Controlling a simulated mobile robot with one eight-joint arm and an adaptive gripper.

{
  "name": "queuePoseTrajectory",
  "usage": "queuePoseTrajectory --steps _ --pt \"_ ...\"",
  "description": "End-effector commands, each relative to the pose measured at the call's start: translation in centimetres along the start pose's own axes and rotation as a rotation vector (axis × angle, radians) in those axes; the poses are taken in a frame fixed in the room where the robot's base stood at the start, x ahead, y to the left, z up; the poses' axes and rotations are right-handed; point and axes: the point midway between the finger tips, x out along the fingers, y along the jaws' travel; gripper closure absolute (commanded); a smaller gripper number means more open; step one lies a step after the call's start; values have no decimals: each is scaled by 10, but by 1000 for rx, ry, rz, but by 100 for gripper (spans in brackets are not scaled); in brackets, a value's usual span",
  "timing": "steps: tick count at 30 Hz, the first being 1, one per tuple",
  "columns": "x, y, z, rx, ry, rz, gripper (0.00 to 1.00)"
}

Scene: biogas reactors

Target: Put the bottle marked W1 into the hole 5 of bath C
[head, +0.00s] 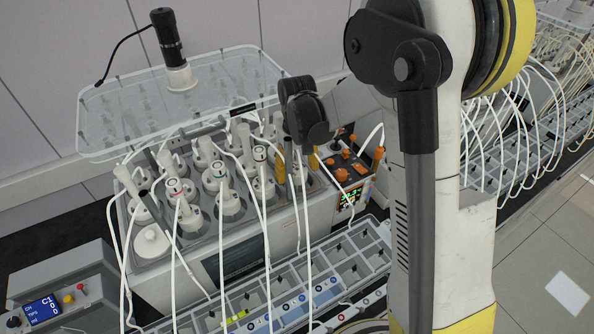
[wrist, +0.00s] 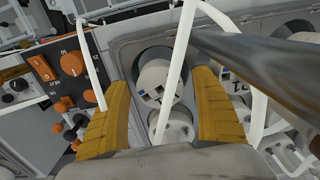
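My gripper (head: 297,163) is over the right end of the central bath (head: 310,228), with its yellow fingers pointing down. In the wrist view the gripper (wrist: 162,84) is open, one finger on each side of a white-topped bottle (wrist: 152,78) in a round hole. A white tube passes between the fingers. I see no finger clearly touching the bottle, and its marking is unreadable. Several white-capped bottles (head: 219,176) with tubes stand in the bath. I cannot read which bottle is W1, nor the bath's letter or hole numbers.
A clear lid (head: 180,100) with a black motor (head: 167,35) stands raised behind the bath. An orange-knobbed panel (head: 345,165) is at its right. A grey rack (head: 330,275) lies in front. A control box (head: 75,290) is at left. White tubes hang across the front.

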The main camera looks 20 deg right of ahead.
Motion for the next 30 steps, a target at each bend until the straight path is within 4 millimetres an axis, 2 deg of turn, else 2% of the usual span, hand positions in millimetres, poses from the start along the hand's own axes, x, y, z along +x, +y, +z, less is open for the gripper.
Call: queuePoseTrajectory --steps 8,11,14,24,30 --pt "0 0 0 0 0 0 25" --pt "-7 0 0 0 0 0 25" --pt "-24 0 0 0 0 0 25" --pt "-97 0 0 0 0 0 25" --pt "-118 0 0 0 0 0 25"
